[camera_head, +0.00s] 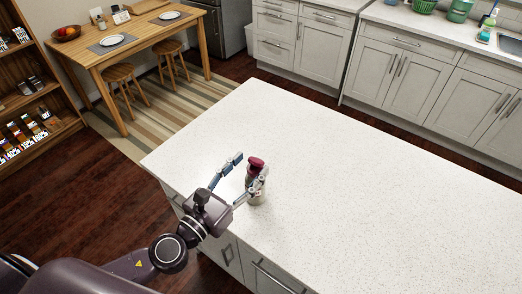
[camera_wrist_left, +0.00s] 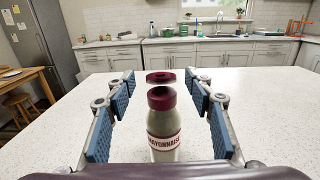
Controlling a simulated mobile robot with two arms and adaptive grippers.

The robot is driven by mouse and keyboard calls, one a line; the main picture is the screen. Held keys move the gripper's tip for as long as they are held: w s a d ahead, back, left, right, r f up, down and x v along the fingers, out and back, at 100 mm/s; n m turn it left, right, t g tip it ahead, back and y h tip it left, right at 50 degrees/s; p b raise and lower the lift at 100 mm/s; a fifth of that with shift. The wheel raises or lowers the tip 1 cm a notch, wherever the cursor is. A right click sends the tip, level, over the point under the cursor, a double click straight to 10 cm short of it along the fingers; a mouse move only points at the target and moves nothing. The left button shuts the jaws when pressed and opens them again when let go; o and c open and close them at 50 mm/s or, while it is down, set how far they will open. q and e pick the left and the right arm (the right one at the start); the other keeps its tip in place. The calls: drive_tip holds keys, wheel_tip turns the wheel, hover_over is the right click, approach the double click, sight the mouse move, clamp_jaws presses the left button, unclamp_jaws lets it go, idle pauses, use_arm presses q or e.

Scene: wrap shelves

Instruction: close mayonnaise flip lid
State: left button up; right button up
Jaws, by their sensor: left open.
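The mayonnaise bottle (camera_wrist_left: 163,130) stands upright on the white counter (camera_head: 350,180), with a pale body, a label and a dark red cap. Its flip lid (camera_wrist_left: 160,77) shows as a dark red piece above the cap, with a gap between them, so it is raised. In the head view the red lid (camera_head: 257,162) shows at the top of the bottle, while a finger hides part of the body. My left gripper (camera_head: 247,174) is open, with one blue-padded finger on each side of the bottle. In the left wrist view the fingers (camera_wrist_left: 162,100) stand apart from it. My right gripper is out of view.
The counter around the bottle is clear. A wooden table (camera_head: 103,60) with plates and stools stands at the back left. A shelf with goods (camera_head: 30,90) is at the far left. Cabinets (camera_head: 400,70) line the back.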

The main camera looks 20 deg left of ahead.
sight(256, 160)
use_arm(q)
drive_tip(key=p+x, duration=0.2)
drive_tip(key=x, duration=0.3)
drive_tip(key=shift+d+r, duration=0.1)
drive_tip(key=shift+r, duration=0.1)
drive_tip(key=shift+w+d+f, duration=0.15)
drive_tip(key=shift+w+d, duration=0.05)
drive_tip(key=shift+w, duration=0.45)
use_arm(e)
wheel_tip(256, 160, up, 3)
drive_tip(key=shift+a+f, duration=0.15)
use_arm(q)
drive_tip(key=c, duration=1.3)
drive_tip(key=shift+c, duration=0.2)
clamp_jaws()
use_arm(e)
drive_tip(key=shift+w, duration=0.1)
